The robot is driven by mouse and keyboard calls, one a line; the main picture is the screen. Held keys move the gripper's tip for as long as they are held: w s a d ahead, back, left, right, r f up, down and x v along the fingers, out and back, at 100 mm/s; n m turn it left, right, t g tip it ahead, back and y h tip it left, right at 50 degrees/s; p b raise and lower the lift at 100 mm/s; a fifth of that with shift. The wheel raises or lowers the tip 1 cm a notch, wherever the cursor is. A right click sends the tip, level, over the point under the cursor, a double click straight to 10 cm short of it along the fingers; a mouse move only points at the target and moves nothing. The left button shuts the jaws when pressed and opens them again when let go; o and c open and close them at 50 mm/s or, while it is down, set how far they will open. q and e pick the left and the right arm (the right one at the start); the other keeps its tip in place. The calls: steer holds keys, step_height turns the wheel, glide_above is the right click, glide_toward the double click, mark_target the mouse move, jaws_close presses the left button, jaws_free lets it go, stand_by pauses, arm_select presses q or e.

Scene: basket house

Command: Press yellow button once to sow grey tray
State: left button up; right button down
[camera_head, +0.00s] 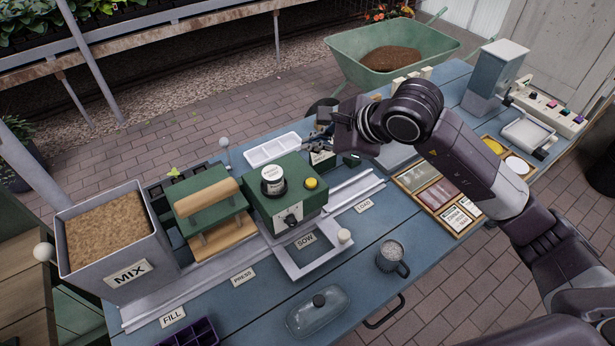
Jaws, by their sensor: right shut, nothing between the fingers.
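The yellow button (311,183) sits on top of the green seeding box (290,205), right of a white-labelled jar (272,178). My right gripper (319,140) is shut and empty, beyond and slightly right of the button, apart from it in the picture; its fingertips are small and partly hidden. A grey open frame (284,262) lies in front of the box, around the SOW label. A pale tray with compartments (271,149) lies behind the box. I cannot tell for certain which of these is the grey tray. My left gripper is out of view.
A MIX bin of soil (108,226) and a green press with a wooden roller (208,198) stand left. A metal mug (392,257), a glass dish (318,311) and a purple tray (190,333) are in front. A wooden card tray (441,193) lies under my right arm.

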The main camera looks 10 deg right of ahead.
mark_target(313, 183)
steer(key=shift+d, duration=0.2)
step_height(313, 183, down, 8)
steer(key=b, duration=0.4)
steer(key=shift+f+b, duration=0.1)
steer(key=shift+b, duration=0.25)
steer(key=shift+f+b, duration=0.35)
stand_by(1.1)
steer(key=shift+f+b, duration=0.4)
steer(key=shift+b, duration=0.25)
